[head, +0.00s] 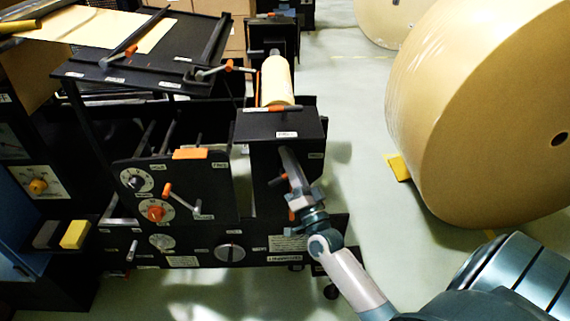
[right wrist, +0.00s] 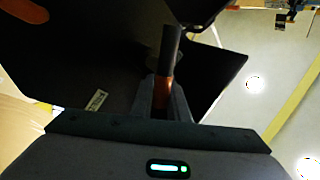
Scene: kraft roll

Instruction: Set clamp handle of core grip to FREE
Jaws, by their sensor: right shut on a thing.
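The core grip's black housing (head: 270,128) stands in the middle of the head view, below a small kraft roll (head: 276,80). My right gripper (head: 294,180) is at the front face of this housing, reaching up from the lower right. In the right wrist view my right gripper (right wrist: 162,98) is shut on a handle (right wrist: 163,88) with an orange-brown grip and a dark rod (right wrist: 171,45) above it. The gripper hides most of the handle in the head view. The small white labels beside it are too small to read. My left gripper is not in view.
Left of the housing is a black panel with two dials (head: 155,212) and an orange-tipped crank (head: 182,200). A large kraft roll (head: 490,110) stands on the right, with a yellow chock (head: 398,167) at its base. Pale floor (head: 352,130) lies open between the machine and the roll.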

